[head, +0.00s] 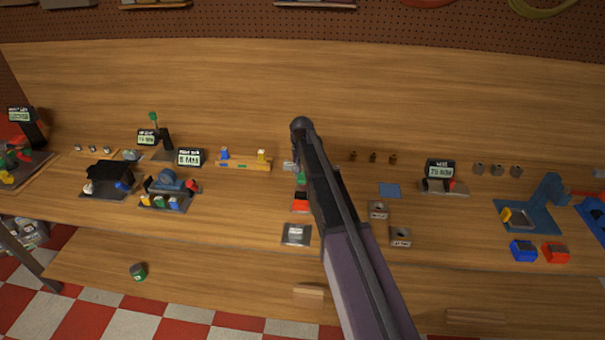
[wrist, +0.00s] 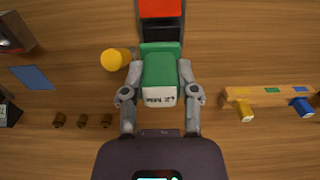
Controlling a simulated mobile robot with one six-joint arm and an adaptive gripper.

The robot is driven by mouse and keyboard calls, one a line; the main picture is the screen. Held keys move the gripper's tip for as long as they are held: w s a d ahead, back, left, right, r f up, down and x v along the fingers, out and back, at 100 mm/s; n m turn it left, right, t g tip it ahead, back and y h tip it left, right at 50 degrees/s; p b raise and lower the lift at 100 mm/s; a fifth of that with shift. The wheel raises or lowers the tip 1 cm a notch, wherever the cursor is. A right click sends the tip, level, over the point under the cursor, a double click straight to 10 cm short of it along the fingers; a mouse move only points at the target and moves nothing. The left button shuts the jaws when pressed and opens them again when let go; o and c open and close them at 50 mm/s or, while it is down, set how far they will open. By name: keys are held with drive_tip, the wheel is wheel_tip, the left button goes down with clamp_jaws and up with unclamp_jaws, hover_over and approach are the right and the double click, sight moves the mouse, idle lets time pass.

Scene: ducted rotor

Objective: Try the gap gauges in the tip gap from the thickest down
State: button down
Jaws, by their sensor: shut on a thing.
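My gripper (wrist: 160,72) is shut on a green block (wrist: 161,66), with a finger on each side. Its white end carries dark lettering that I cannot read for certain. A black and red piece (wrist: 161,8) lies just beyond the block; whether they touch is unclear. A wooden rack (wrist: 262,93) holds a yellow gauge (wrist: 245,112) and a blue gauge (wrist: 303,107), with a green mark between them; it also shows in the head view (head: 243,164). In the head view my arm hides most of the gripper. A blue rounded fixture (head: 170,180), possibly the ducted rotor, stands left.
A yellow round piece (wrist: 115,60) stands close beside the held block. Several small brown pieces (head: 373,157) stand right of my arm. A display (head: 190,157) stands behind the blue fixture. A grey square plate (head: 296,235) lies nearer the front. Bare wood lies between rack and plate.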

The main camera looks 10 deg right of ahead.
sight(302, 185)
drive_tip(key=shift+f, duration=0.15)
drive_tip(key=shift+f+b, duration=3.05)
drive_tip(key=shift+b, duration=0.15)
drive_tip(key=shift+a+f+b, duration=0.1)
drive_tip(key=shift+f+b, duration=1.3)
idle(1.1)
drive_tip(key=shift+r, duration=0.15)
idle(0.5)
drive_tip(key=shift+r+p, duration=3.4)
drive_tip(key=shift+p, duration=0.15)
